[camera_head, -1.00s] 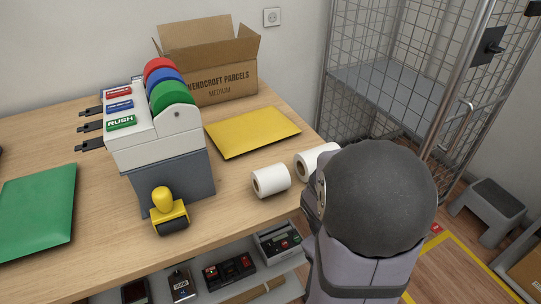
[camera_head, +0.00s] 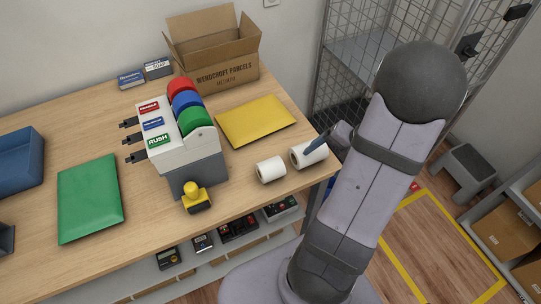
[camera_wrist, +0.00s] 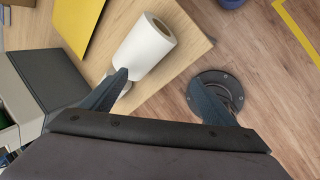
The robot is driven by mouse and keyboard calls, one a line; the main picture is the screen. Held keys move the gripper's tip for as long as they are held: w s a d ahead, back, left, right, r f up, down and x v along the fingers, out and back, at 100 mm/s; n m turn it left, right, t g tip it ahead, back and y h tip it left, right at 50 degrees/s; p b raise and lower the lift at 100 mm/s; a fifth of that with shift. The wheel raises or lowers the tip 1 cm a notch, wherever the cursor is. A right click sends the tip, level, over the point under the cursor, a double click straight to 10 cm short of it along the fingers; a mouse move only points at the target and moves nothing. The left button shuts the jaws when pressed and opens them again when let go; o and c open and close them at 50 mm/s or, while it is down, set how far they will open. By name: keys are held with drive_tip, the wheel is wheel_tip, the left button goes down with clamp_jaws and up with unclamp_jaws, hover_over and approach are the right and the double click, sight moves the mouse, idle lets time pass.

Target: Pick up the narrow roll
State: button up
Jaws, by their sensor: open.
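Two white rolls lie on their sides near the right end of the wooden counter in the head view. The narrow roll (camera_head: 270,170) is the shorter one on the left. The longer roll (camera_head: 308,154) lies just right of it, nearer the counter corner. In the wrist view the longer roll (camera_wrist: 146,44) is plain, and a small white part of the narrow roll (camera_wrist: 125,89) shows beside my left finger, which hides most of it. My gripper (camera_wrist: 158,79) is open and empty, above the counter's edge by the rolls.
A tape dispenser with coloured rolls (camera_head: 185,145) and a yellow stamp roller (camera_head: 196,198) stand left of the rolls. A yellow envelope (camera_head: 256,121) lies behind them. A shelf with small devices is under the counter. A wire cage (camera_head: 345,80) stands at the back right.

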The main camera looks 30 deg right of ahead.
sight(273, 167)
drive_tip(key=s+a+f+m+y+p, duration=0.1)
drive_tip(key=s+a+y, duration=0.25)
drive_tip(key=a, duration=0.45)
drive_tip(key=s+a+f+m+y, duration=0.1)
drive_tip(key=s+a+f+y, duration=0.15)
drive_tip(key=a+y, duration=0.35)
drive_tip(key=shift+w+d+r+m+t+h+b, duration=0.2)
drive_tip(key=shift+w+m+t+h, duration=0.7)
drive_tip(key=shift+m+t+h, duration=1.8)
drive_tip(key=shift+w+d+r+m+t+h+b, duration=0.2)
drive_tip(key=shift+w+m+t, duration=1.15)
drive_tip(key=shift+m, duration=3)
drive_tip(key=shift+w+d+r+m+t+h+b, duration=0.1)
drive_tip(key=shift+w+d+m+t+h+b, duration=0.3)
drive_tip(key=shift+m+t+h, duration=1.9)
drive_tip(key=shift+w+a+m+t+y, duration=0.15)
drive_tip(key=shift+m+y, duration=0.25)
drive_tip(key=shift+m, duration=0.25)
drive_tip(key=shift+w+m+t+y, duration=0.1)
drive_tip(key=shift+m+y, duration=0.25)
drive_tip(key=shift+m, duration=0.25)
drive_tip(key=shift+w+a+r+p, duration=0.15)
drive_tip(key=shift+w+a+p, duration=0.05)
drive_tip(key=shift+w+p, duration=0.9)
drive_tip(key=shift+w+a+p, duration=0.15)
drive_tip(key=shift+w+p, duration=0.4)
drive_tip(key=shift+w, duration=0.8)
